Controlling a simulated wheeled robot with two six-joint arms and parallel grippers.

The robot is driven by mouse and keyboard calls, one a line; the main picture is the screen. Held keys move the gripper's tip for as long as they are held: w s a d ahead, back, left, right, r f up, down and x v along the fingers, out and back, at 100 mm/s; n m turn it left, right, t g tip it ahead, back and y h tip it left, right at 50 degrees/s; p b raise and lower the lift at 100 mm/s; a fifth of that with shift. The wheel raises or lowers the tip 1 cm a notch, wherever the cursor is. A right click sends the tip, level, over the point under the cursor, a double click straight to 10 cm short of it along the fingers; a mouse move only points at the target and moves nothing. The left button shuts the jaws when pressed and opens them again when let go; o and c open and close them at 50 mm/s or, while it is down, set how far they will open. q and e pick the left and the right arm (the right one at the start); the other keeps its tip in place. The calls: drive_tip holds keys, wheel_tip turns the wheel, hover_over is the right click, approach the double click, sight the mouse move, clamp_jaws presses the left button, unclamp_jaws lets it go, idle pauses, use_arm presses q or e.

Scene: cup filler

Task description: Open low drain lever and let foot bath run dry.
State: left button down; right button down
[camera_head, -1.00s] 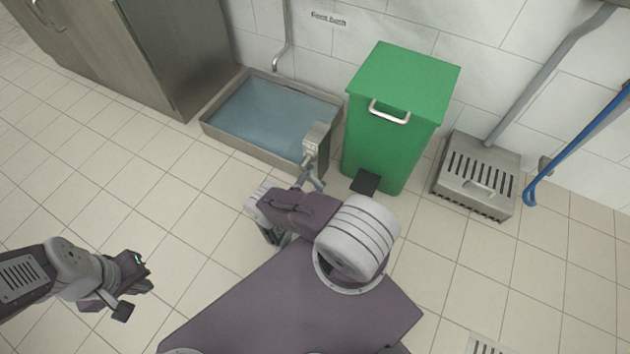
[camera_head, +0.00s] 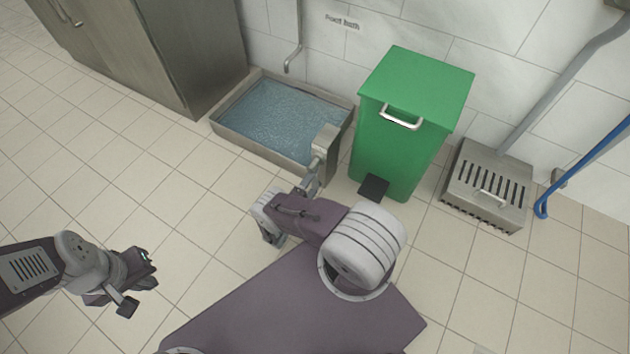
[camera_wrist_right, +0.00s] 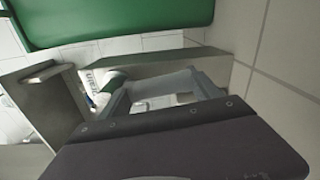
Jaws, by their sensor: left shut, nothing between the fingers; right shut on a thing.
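The foot bath (camera_head: 222,127) is a grey metal basin on the floor against the wall, holding blue, rippled water (camera_head: 275,110). A grey metal fitting (camera_head: 326,138) stands at its right front corner. My right gripper (camera_head: 314,172) reaches this corner, low down, and is shut on what seems to be the drain lever, which it mostly hides. My left gripper (camera_head: 146,262) is shut and empty above the floor at the left.
A green pedal bin (camera_head: 400,150) stands close to the right of the bath. A metal cabinet (camera_head: 190,50) is at its left and a spout (camera_head: 292,50) hangs above it. A slotted metal box (camera_head: 487,185) and a blue pipe (camera_head: 590,165) are further right. The left floor is clear.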

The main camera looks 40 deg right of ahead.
drive_tip(key=shift+c, duration=0.6)
unclamp_jaws()
drive_tip(key=p+v, duration=0.1)
drive_tip(key=v, duration=0.8)
drive_tip(key=shift+p, duration=0.35)
